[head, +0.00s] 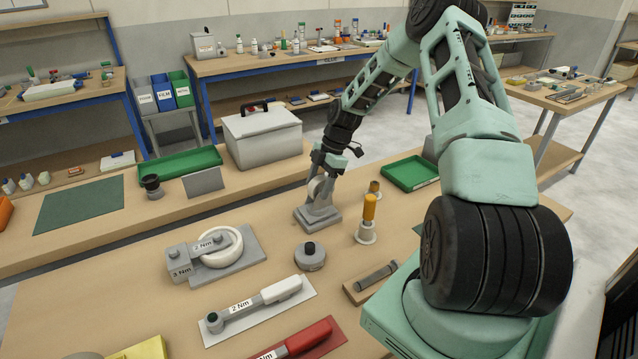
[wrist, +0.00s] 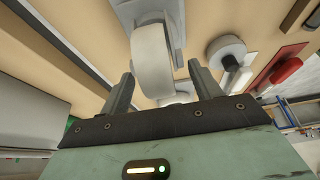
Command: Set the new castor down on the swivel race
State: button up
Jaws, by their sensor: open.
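The new castor (head: 320,201) is grey with a pale wheel and stands wheel-up, its grey plate on the bench. My gripper (head: 329,165) is above it, pointing down. In the wrist view my gripper (wrist: 160,88) is open, and the castor's pale wheel (wrist: 152,58) stands between its fingers, with a gap visible at the right finger. The swivel race is not clear to me: a white ring (head: 232,249) lies on a grey plate to the left, partly covered by grey blocks marked 2 Nm and 3 Nm.
Nearby are a round grey disc with a black knob (head: 310,258), a yellow-handled tool (head: 369,208), a white-handled 2 Nm tool (head: 262,301) and a red-handled tool (head: 302,341). A grey lidded box (head: 263,140) and a green tray (head: 412,174) stand behind.

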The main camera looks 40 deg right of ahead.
jog(key=b+v, duration=0.3)
jog(key=v, duration=0.9)
jog(key=s+a+r+m+g+h, duration=0.1)
jog(key=s+a+r, duration=0.15)
jog(key=a, duration=1.25)
jog(key=s+a+r+m+g+h, duration=0.1)
jog(key=s+a+r, duration=0.15)
jog(key=a, duration=1.25)
jog(key=s+a+m, duration=0.1)
jog(key=s+a, duration=0.3)
jog(key=s, duration=0.3)
jog(key=s+a+m+h, duration=0.1)
jog(key=s+a+m, duration=0.1)
jog(key=s+a, duration=0.3)
jog(key=s+a+m+t, duration=0.1)
jog(key=s+a, duration=0.3)
jog(key=s, duration=0.7)
jog(key=shift+s+a+r+m+h, duration=0.25)
jog(key=shift+a+m+h, duration=0.1)
jog(key=shift+m, duration=0.25)
